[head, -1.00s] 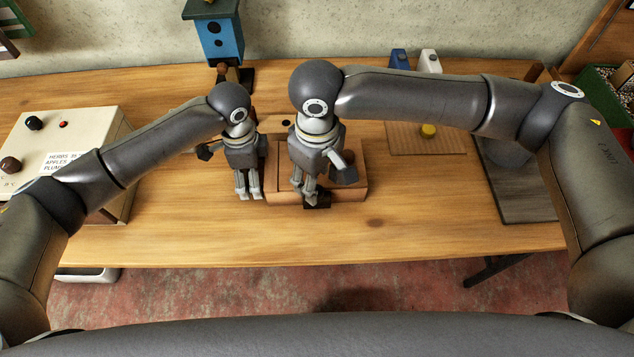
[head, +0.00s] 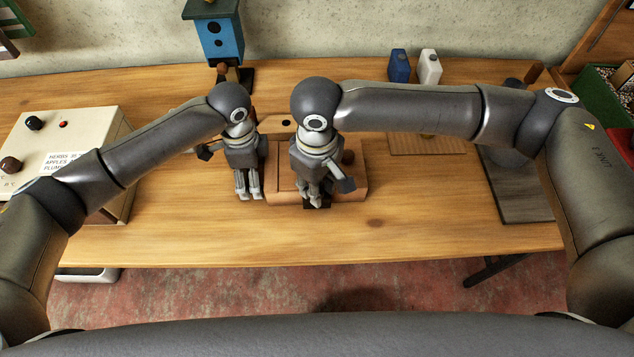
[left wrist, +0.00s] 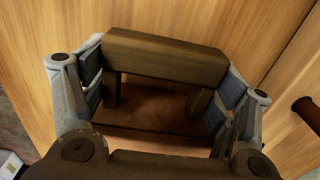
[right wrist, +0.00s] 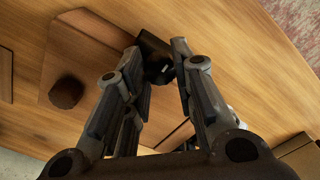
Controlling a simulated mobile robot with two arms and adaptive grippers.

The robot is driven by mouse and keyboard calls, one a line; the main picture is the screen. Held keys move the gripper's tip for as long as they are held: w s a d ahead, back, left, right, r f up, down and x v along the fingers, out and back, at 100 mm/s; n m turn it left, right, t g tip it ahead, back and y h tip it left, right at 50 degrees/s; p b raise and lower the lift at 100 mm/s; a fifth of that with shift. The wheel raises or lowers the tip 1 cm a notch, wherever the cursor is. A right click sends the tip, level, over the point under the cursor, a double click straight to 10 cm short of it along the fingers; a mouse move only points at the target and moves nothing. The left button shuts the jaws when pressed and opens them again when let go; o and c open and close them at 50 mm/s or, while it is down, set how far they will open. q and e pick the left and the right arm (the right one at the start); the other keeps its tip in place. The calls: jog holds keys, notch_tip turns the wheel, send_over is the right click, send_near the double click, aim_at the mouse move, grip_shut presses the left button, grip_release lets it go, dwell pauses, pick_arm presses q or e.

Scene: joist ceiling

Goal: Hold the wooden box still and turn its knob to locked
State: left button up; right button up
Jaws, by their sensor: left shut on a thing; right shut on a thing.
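The wooden box (head: 357,182) lies on the bench, partly hidden under my arms. My left gripper (head: 249,197) is at its left end. In the left wrist view its fingers are shut on the two ends of a dark wooden handle (left wrist: 165,57). My right gripper (head: 316,203) points down at the box's front. I cannot read any lock marking.
A cream control box (head: 90,130) stands at the left and a blue birdhouse (head: 220,38) behind. Blue (head: 399,66) and white (head: 429,67) bottles stand at the back. A dark board (head: 520,195) lies at the right. The front bench strip is clear.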

jog(key=shift+n, duration=0.3)
grip_shut()
jog(key=n, duration=1.3)
jog(key=shift+n, duration=2.1)
jog(key=o, duration=1)
grip_release()
jog(key=shift+o, duration=0.2)
